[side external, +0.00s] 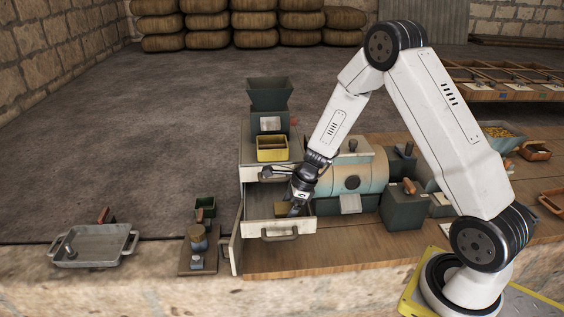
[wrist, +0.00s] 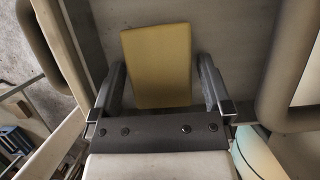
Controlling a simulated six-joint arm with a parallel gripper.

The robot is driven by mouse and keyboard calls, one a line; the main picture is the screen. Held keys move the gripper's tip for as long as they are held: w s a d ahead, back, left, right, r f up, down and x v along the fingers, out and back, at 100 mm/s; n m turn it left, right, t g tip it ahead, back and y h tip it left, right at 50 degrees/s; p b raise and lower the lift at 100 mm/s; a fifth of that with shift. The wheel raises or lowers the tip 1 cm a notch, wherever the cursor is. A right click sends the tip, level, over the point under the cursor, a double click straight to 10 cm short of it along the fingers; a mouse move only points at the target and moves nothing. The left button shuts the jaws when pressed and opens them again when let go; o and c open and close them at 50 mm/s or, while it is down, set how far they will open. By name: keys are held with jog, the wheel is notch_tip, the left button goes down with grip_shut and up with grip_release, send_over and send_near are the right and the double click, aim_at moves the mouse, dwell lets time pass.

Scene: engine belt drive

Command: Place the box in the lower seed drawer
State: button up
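The lower drawer (side external: 260,227) is pulled out of the grey cabinet. A plain yellow box (side external: 283,208) is in this drawer, partly hidden by my gripper (side external: 297,205), which reaches down into the drawer. In the wrist view, the yellow box (wrist: 158,62) lies between the two fingers of my gripper (wrist: 163,65), slightly tilted, with a narrow gap on each side. The fingers are spread and do not appear to grip it. The box seems to rest on the drawer floor.
An upper drawer (side external: 279,174) is also partly out, close to my wrist. A yellow tray (side external: 272,155) with brown contents sits above it, below a dark hopper (side external: 270,95). A cabinet door (side external: 236,240) stands open at left. A drum (side external: 352,170) is close on the right.

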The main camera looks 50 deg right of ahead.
jog(key=shift+r, duration=0.15)
jog(key=v, duration=1.2)
jog(key=shift+a, duration=0.1)
dwell(0.6)
jog(key=s+a+n+h, duration=0.1)
jog(key=s+a+n, duration=0.4)
jog(key=n, duration=0.8)
jog(key=s+a+n+h, duration=0.2)
jog(key=s+a+n, duration=0.4)
jog(key=n, duration=0.8)
jog(key=shift+s+a+r+g, duration=0.2)
jog(key=shift+s+a+g, duration=0.15)
jog(key=shift+s, duration=0.25)
